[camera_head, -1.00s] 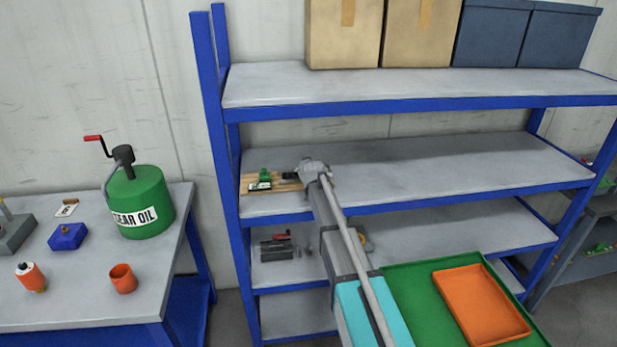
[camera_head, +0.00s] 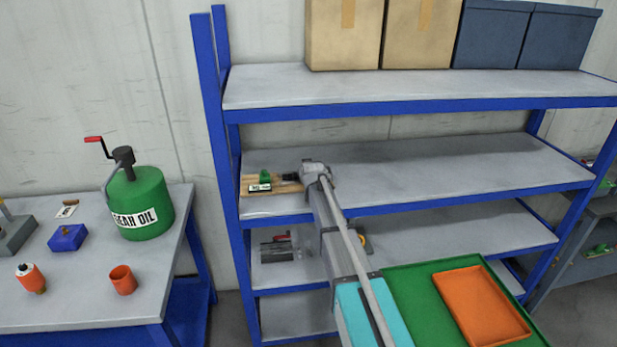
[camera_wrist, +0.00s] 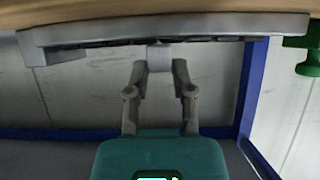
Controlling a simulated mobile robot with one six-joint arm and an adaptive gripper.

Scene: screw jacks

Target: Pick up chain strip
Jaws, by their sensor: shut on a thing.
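A long grey strip (camera_wrist: 110,35) with a dark, ridged edge lies along the wooden board (camera_wrist: 200,14) in the wrist view; I take it for the chain strip. My gripper (camera_wrist: 160,70) has its fingers on a light grey block at the middle of the strip. The block touches or nearly touches the strip. In the head view my gripper (camera_head: 291,177) is at the right part of the board (camera_head: 251,188), on the middle shelf. The chain strip is too small and covered to make out there.
A green part (camera_head: 265,178) with a white label stands left of my gripper on the board; green also shows in the wrist view (camera_wrist: 308,60). A blue post (camera_head: 221,150) stands close on the left. The middle shelf (camera_head: 450,165) is clear to the right.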

